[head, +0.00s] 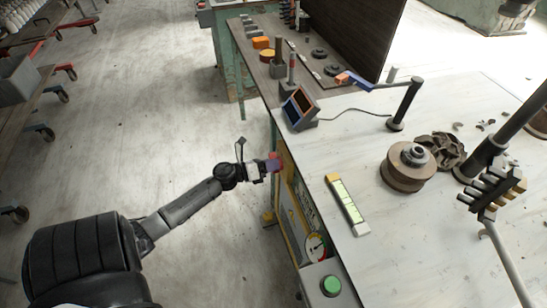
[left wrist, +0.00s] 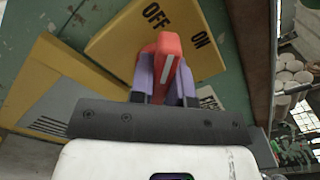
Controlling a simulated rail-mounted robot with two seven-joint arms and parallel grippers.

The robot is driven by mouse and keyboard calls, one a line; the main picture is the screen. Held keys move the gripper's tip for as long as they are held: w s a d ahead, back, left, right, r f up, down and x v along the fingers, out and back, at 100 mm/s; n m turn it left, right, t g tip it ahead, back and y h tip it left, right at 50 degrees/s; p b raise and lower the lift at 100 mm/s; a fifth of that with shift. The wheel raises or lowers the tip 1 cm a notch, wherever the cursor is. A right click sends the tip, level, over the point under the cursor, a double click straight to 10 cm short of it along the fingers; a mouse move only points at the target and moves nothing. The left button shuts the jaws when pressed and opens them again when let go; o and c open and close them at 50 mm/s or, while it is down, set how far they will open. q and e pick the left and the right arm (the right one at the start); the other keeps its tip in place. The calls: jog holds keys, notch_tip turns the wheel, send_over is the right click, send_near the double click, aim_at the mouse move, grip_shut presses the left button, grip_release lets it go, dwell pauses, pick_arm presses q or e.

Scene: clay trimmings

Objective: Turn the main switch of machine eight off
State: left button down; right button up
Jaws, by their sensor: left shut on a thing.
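The main switch is a red handle (left wrist: 167,62) with a white stripe, on a yellow plate (left wrist: 115,42) marked OFF and ON in the left wrist view. The handle's top end lies near the OFF lettering, with ON to its right; its exact setting is hard to tell. My left gripper (left wrist: 166,88) has its purple fingers shut on the handle, one on each side. In the head view my left gripper (head: 268,166) is at the table's left side, where a bit of the red handle (head: 276,158) shows. My right gripper is not in view.
Below the switch are a yellow panel (head: 292,208), a dial gauge (head: 316,246) and a green button (head: 331,286). The table (head: 330,150) carries a spirit level (head: 347,204), a small display (head: 299,108) and a brown wheel (head: 404,173).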

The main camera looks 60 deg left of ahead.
pick_arm(q)
jog(key=n+p, duration=0.5)
jog(key=shift+r, duration=0.2)
jog(key=n+p, duration=0.2)
jog(key=n, duration=0.1)
jog(key=shift+f, duration=0.15)
jog(key=shift+n+p, duration=0.3)
jog(key=shift+n, duration=0.1)
jog(key=shift+f, duration=0.1)
jog(key=shift+n, duration=0.3)
jog(key=c, duration=1.1)
grip_release()
jog(key=shift+s, duration=0.1)
